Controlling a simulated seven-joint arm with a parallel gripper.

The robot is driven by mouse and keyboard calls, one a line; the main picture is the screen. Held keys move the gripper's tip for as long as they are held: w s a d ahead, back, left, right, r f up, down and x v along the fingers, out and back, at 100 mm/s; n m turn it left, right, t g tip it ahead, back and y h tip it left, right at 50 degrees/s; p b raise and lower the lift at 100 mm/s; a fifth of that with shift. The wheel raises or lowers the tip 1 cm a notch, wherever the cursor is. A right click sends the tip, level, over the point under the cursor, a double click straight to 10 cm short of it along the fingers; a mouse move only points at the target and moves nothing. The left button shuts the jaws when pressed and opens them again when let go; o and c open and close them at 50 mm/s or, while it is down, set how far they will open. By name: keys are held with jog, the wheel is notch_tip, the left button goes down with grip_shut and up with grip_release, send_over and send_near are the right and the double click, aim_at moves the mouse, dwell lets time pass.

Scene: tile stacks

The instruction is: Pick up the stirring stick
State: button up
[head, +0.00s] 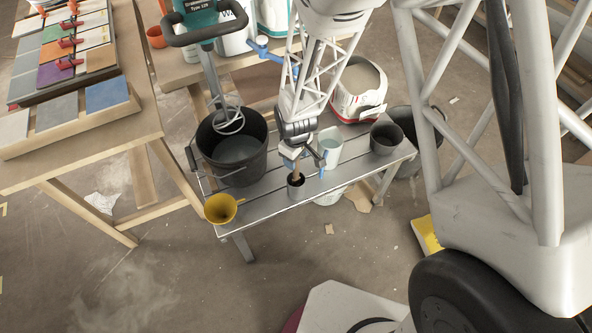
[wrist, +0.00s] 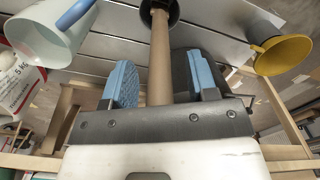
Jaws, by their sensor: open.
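The stirring stick (head: 295,173) is a brown wooden rod standing in a small dark cup (head: 296,190) on the metal bench. In the wrist view the stick (wrist: 159,55) runs up from the dark cup (wrist: 172,12) and passes between the blue pads of my gripper (wrist: 161,80). The jaws are open, with a gap on each side of the stick. In the head view my gripper (head: 304,160) is right above the cup, and its jaws partly hide the stick's upper part. The stick's lower end is hidden inside the cup.

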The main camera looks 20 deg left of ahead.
dwell(0.3)
grip_shut()
jog(key=shift+r, duration=0.1)
notch_tip(320, 180, up, 18)
dwell(1.1)
dwell(0.6)
jog(key=w+d+h, duration=0.2)
jog(key=w, duration=1.4)
jog(key=shift+d+r+t, duration=0.25)
jog(key=shift+r+t, duration=0.05)
jog(key=shift+r, duration=0.15)
